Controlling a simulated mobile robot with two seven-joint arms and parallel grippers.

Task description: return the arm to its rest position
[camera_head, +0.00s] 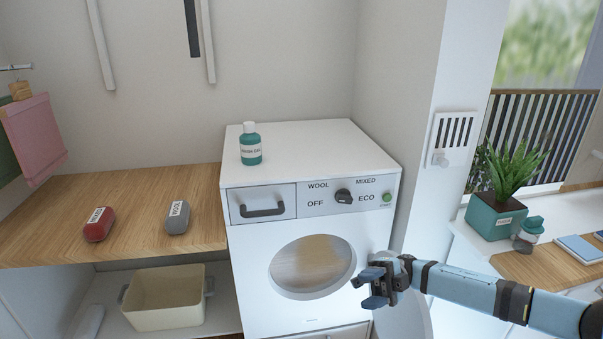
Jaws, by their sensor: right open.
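My right arm (470,291) comes in from the right, stretched to the left across the lower right of the view. My right gripper (366,291) is open, with nothing seen between its fingers. It is in front of the lower right part of the white washing machine (245,290), beside the round window or opening (312,265). Whether it touches the machine I cannot tell. My left gripper is not in view.
The machine has a drawer handle (262,210), a black dial (343,197) and a green button (387,197). A teal bottle (250,152) stands on top. Red (98,225) and grey (178,217) items lie on the wooden counter (135,235). A planter (494,218) stands right.

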